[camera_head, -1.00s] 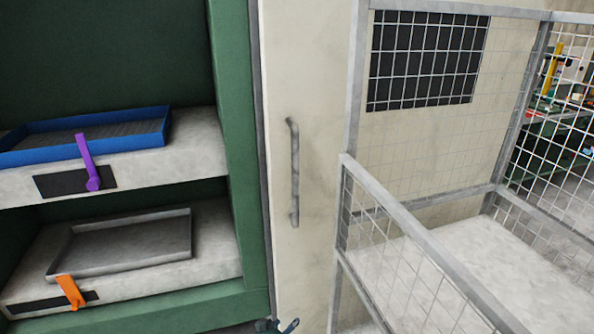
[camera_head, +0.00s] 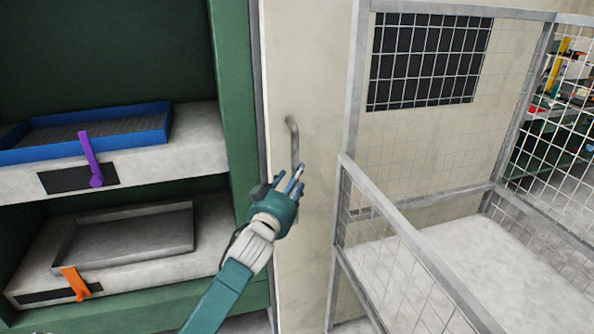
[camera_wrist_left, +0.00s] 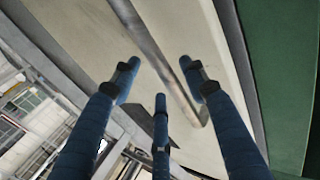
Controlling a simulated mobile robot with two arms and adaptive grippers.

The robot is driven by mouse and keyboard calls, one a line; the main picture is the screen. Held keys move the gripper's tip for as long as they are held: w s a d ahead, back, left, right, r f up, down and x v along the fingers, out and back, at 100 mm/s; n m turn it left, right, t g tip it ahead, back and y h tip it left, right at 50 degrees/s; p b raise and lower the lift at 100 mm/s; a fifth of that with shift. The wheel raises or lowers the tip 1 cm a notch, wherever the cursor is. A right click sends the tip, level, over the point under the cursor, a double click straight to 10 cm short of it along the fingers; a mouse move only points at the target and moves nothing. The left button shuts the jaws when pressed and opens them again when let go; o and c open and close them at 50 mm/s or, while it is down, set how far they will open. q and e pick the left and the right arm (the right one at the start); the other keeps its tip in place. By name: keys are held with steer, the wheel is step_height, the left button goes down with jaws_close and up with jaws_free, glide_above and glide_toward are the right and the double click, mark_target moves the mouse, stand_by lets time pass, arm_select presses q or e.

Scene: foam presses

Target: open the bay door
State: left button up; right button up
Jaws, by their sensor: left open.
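The bay door (camera_head: 305,60) is a pale cream panel beside the green press frame, and it stands shut against the frame as far as I can see. Its grey vertical bar handle (camera_head: 293,138) shows only at the upper part in the head view; my left gripper hides the rest. My left gripper (camera_head: 290,180) is open at the handle's lower part. In the left wrist view the handle (camera_wrist_left: 168,60) runs between the spread blue fingers (camera_wrist_left: 160,85), and none is clearly closed on it. I cannot tell whether they touch it. My right gripper is not in view.
A green press (camera_head: 232,100) on the left holds a blue tray (camera_head: 140,138) and a grey tray (camera_head: 130,240) on shelves, with purple and orange levers. A wire mesh cart (camera_head: 430,265) stands close in front of the door on the right.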

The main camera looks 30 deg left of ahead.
arm_select(q)
steer(key=x, duration=0.3)
steer(key=shift+w+a, duration=0.1)
steer(key=shift+w, duration=0.2)
jaws_close()
